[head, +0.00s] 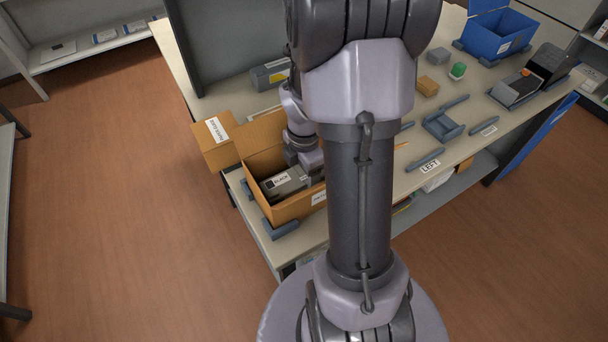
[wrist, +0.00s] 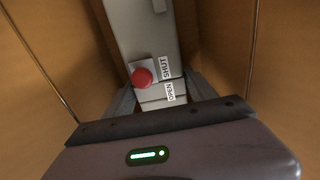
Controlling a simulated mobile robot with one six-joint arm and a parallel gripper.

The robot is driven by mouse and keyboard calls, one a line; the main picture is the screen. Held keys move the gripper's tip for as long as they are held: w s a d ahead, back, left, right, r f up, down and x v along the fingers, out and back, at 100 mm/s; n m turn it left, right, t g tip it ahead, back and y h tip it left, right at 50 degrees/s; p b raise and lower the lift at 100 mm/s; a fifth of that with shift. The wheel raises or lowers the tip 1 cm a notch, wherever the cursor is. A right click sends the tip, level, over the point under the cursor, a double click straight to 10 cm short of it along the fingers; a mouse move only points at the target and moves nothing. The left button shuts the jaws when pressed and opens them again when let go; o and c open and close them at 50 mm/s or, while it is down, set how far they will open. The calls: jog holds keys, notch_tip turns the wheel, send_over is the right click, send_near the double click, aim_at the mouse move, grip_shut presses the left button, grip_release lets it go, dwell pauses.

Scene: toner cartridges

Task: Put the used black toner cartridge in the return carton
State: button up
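The return carton (head: 297,208), brown cardboard with open flaps, stands at the near left end of the bench. The toner cartridge (head: 273,185), grey with a BLACK label, lies low inside it. In the wrist view the cartridge (wrist: 143,38) runs away from me, with a red knob and labels reading SHUT and OPEN. My gripper (head: 304,164) reaches down into the carton. In the wrist view its fingers (wrist: 163,88) flank the cartridge's near end and appear shut on it. My arm hides the carton's right side in the head view.
A grey cartridge with a yellow label (head: 271,74) lies behind the carton. To the right are a blue bin (head: 487,41), an orange block (head: 427,85), a green-topped item (head: 457,71) and a grey cradle (head: 443,126). Carton walls (wrist: 45,60) stand close on both sides of my gripper.

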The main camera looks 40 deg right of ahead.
jog(key=shift+o, duration=1.1)
notch_tip(320, 180, up, 12)
jog(key=r+p, duration=0.1)
jog(key=p, duration=0.5)
jog(key=a+r+m+t, duration=0.2)
jog(key=a+r+m, duration=0.55)
jog(key=a, duration=0.25)
jog(key=s+a+r+m+t+y, duration=0.1)
jog(key=s+a+r+m+t, duration=0.1)
jog(key=a+m, duration=0.4)
jog(key=s+a+r+m+t+y, duration=0.1)
jog(key=s+a+r+m, duration=0.4)
jog(key=a, duration=0.3)
jog(key=shift+m+t, duration=0.4)
jog(key=shift+m, duration=0.15)
jog(key=shift+s+f, duration=0.1)
